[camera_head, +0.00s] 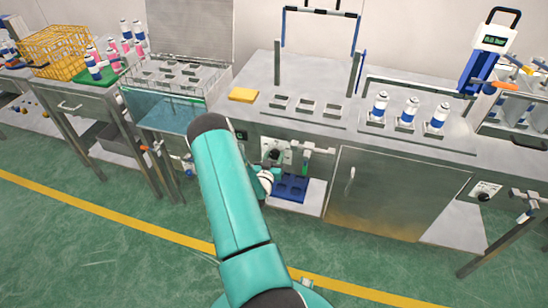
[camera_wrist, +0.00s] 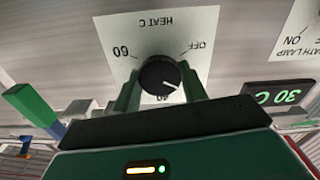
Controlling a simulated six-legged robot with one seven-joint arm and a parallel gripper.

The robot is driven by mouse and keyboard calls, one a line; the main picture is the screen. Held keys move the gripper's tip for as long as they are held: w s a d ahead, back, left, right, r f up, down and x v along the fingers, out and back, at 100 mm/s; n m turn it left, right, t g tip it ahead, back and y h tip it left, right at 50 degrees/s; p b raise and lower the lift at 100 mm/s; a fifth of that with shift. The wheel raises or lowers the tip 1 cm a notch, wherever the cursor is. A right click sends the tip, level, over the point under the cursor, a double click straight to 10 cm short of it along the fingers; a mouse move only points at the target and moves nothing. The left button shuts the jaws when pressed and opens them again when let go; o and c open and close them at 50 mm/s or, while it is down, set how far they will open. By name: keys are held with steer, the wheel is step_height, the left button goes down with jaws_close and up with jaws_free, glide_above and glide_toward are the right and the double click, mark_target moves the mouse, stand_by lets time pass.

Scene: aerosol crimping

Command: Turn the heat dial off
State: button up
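The heat dial (camera_wrist: 160,78) is a black round knob on a white plate (camera_wrist: 120,30) marked HEAT C, OFF and 60, seen upside down in the wrist view. Its white pointer mark faces the lower right, away from the 60 mark. A lower number on the plate is partly hidden. My gripper (camera_wrist: 160,80) has one green finger on each side of the knob, close to its edges. I cannot tell whether the fingers press on it. In the head view my teal arm reaches to the bench front, and its end is partly hidden near the panel.
A display (camera_wrist: 278,97) reads 30 C at the right of the wrist view. Another plate (camera_wrist: 296,30) with ON and BATH LAMP is beside it. In the head view, a water bath (camera_head: 165,112) stands left of the arm and a blue tray (camera_head: 291,188) lies below the panel.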

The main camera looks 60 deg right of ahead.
steer(key=shift+n, duration=0.4)
steer(key=n, duration=0.5)
steer(key=shift+a, duration=0.1)
steer(key=n, duration=0.6)
steer(key=shift+n, duration=0.3)
stand_by(0.3)
steer(key=o, duration=0.9)
steer(key=shift+o, duration=0.2)
steer(key=s+a, duration=0.2)
steer(key=a, duration=1.1)
steer(key=shift+a, duration=0.3)
